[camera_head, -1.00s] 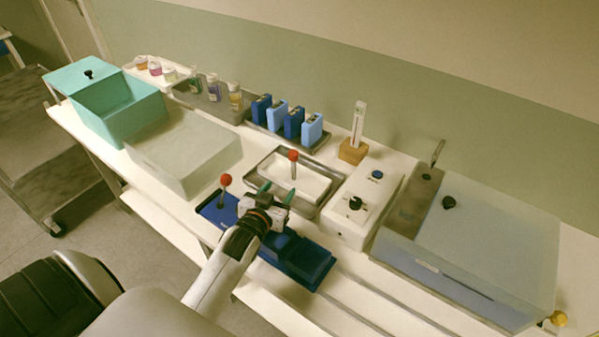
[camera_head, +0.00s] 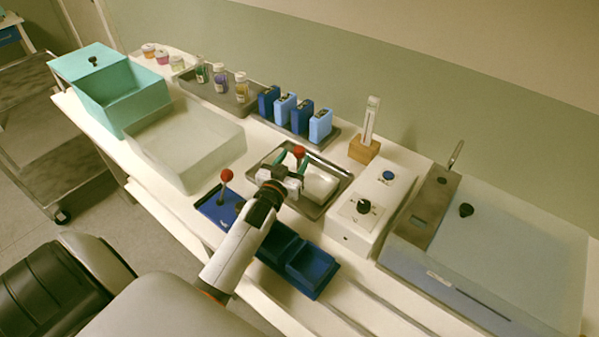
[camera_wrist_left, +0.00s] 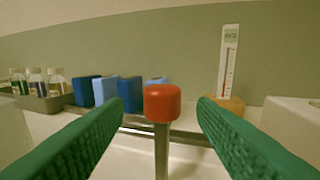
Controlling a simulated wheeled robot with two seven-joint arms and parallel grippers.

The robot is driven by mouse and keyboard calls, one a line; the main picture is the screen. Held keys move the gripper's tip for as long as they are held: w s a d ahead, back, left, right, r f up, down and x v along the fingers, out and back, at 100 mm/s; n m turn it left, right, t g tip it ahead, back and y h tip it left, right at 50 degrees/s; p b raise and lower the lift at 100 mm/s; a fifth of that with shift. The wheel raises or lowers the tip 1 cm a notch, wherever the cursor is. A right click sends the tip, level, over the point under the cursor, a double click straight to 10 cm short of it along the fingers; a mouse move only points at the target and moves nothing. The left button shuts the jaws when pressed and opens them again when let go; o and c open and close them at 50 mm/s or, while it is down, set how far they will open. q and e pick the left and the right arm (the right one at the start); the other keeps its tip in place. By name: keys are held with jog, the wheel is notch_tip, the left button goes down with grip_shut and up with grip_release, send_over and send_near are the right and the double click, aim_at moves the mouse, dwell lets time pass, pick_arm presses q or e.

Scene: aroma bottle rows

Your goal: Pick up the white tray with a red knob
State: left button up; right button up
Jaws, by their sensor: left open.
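The white tray (camera_head: 322,186) sits in a grey metal tray (camera_head: 337,197) near the middle of the bench. Its red knob (camera_head: 298,151) stands on a thin post. In the left wrist view the red knob (camera_wrist_left: 162,103) is centred between the green fingers, on a pale post. My left gripper (camera_head: 293,162) is open, with its fingers on either side of the knob and apart from it. The gripper hides part of the white tray. My right gripper does not show.
A blue tray (camera_head: 212,207) with another red knob (camera_head: 226,175) lies just left of my arm. A white device (camera_head: 352,226) stands to the right. Blue boxes (camera_head: 302,117) and a thermometer (camera_head: 371,117) in a wooden block stand behind. A clear bin (camera_head: 200,160) is at left.

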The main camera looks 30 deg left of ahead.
aim_at(297, 155)
pick_arm(q)
jog(key=shift+w+a, duration=0.15)
jog(key=shift+w, duration=0.75)
jog(key=shift+w+a, duration=0.1)
jog(key=shift+w, duration=0.8)
jog(key=shift+r, duration=0.15)
grip_shut()
